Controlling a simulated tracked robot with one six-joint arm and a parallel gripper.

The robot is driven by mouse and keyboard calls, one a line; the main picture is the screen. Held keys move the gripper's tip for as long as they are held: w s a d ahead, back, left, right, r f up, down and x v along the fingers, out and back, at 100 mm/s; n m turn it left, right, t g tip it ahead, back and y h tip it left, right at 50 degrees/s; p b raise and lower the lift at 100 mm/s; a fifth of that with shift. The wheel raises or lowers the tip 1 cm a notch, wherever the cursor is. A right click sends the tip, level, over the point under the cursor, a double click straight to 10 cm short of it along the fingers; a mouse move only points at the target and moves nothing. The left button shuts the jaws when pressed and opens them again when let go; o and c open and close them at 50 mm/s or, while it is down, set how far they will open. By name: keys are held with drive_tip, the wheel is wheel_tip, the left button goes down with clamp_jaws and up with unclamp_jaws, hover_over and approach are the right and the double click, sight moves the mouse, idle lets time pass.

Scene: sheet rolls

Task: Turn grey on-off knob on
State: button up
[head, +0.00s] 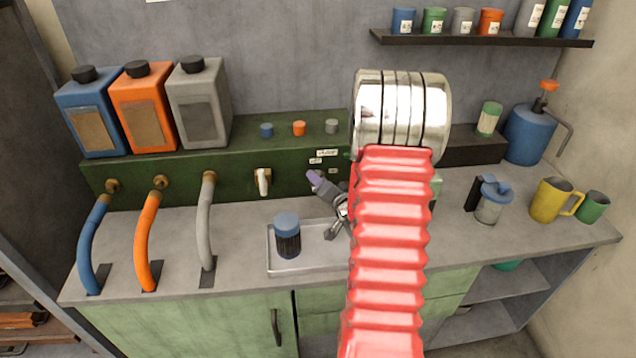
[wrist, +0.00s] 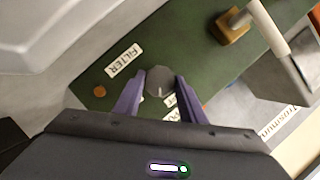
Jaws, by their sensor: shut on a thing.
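The grey knob (wrist: 160,80) is round and sits on the green panel (wrist: 205,62) in the wrist view. It has a pale mark line pointing toward the bottom of that picture. My gripper (wrist: 160,88) has its two purple fingers on either side of the knob, shut on it. In the head view, part of my gripper (head: 318,181) shows in front of the green panel (head: 235,180), left of my red arm. I cannot make out the held knob in the head view.
A white-handled tap (head: 263,181) sticks out left of my gripper. A blue-lidded dark jar (head: 287,236) stands in a metal tray (head: 283,270) below. Blue, orange and grey hoses (head: 205,225) are further left. Jugs and cups (head: 553,198) stand at the right.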

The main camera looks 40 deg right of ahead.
drive_tip(key=shift+f+m+t+y, duration=0.2)
drive_tip(key=shift+m+t, duration=0.6)
drive_tip(key=shift+m, duration=0.95)
drive_tip(key=shift+f+m+t+y, duration=0.15)
drive_tip(key=shift+m+t, duration=0.65)
drive_tip(key=shift+m, duration=0.95)
drive_tip(key=shift+s+d, duration=0.1)
drive_tip(key=o, duration=1.1)
drive_tip(key=shift+c, duration=0.2)
drive_tip(key=v, duration=1.3)
drive_tip(key=shift+s, duration=0.4)
